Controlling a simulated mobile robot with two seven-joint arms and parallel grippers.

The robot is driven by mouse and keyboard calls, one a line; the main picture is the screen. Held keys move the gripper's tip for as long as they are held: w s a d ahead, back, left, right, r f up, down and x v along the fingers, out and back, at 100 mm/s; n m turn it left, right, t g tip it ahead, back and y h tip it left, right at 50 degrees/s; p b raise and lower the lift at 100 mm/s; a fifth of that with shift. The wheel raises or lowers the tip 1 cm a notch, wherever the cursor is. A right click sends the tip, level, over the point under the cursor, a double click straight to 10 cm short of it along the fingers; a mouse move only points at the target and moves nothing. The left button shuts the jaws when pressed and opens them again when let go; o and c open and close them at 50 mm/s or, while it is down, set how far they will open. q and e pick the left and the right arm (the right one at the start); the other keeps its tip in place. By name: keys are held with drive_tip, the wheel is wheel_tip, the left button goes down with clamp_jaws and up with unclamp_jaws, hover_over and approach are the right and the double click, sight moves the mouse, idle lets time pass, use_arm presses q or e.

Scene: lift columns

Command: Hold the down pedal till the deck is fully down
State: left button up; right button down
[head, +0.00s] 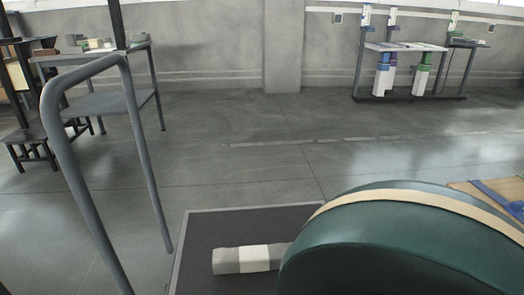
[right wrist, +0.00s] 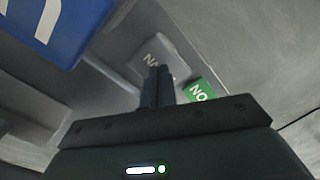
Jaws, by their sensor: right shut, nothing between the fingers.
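In the right wrist view my right gripper (right wrist: 158,72) is shut and empty, its two dark fingers together. Their tips overlap a grey pedal-like plate (right wrist: 165,49) with white letters, partly hidden by the fingers. I cannot tell whether they touch it or whether it is pressed. A green label (right wrist: 198,91) with white letters is just right of the fingers. A blue panel (right wrist: 52,25) with a white letter is at upper left. In the head view a dark, light-edged platform (head: 205,228), possibly the deck, lies at the bottom; its height is unclear. My left gripper is out of view.
A large green rounded body (head: 400,245) with a tan band covers the lower right. A grey and white bar (head: 240,260) lies on the platform. A grey tube frame (head: 75,170) stands at left. Benches stand along the back wall. The middle floor is clear.

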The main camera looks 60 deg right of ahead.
drive_tip(key=shift+f+b, duration=0.35)
drive_tip(key=shift+f, duration=0.65)
drive_tip(key=shift+f+b, duration=0.1)
drive_tip(key=shift+b, duration=0.25)
idle(0.5)
idle(2.3)
wheel_tip(320, 180, up, 3)
drive_tip(key=p, duration=0.4)
drive_tip(key=shift+r+p, duration=0.2)
drive_tip(key=shift+p, duration=0.1)
